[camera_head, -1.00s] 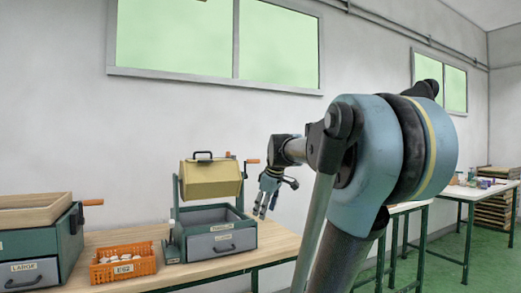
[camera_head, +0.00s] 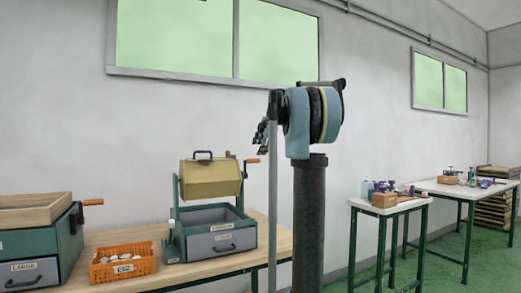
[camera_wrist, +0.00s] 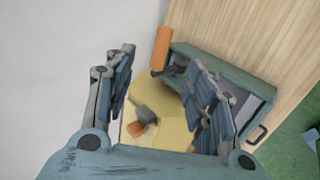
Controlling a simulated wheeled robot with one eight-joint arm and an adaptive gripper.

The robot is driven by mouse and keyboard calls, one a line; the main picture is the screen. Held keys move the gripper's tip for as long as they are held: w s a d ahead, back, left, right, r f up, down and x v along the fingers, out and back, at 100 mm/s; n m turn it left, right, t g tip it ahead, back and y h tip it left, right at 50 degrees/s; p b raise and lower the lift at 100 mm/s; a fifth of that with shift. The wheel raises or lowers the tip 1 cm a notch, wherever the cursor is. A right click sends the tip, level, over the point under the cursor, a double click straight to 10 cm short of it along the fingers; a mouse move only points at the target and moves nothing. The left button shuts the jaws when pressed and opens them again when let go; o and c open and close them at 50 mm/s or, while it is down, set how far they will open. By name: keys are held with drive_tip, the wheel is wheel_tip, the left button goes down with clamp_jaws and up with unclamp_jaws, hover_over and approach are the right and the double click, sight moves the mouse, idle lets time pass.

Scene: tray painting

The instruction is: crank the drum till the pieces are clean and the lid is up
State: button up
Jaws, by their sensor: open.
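The yellow drum (camera_head: 210,178) hangs in a green frame on the wooden bench, with a black handle on top. It looks closed, and no pieces show inside it. An orange crank grip (camera_head: 252,161) sticks out at its right, and a second orange end shows behind it. A grey drawer (camera_head: 222,246) sits below. My gripper (camera_head: 263,135) is up and to the right of the drum in the head view. In the wrist view my gripper (camera_wrist: 160,65) is open and empty, above the drum (camera_wrist: 180,95), with an orange grip (camera_wrist: 160,48) between and beyond the fingers.
An orange crate (camera_head: 124,268) with white pieces stands left of the drum. A green machine with a wooden tray (camera_head: 35,210) and its own orange crank is at far left. Tables with small items (camera_head: 385,205) are at right. The wall is behind the bench.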

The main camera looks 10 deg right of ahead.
sight(253, 161)
drive_tip(key=shift+x, duration=5.75)
clamp_jaws()
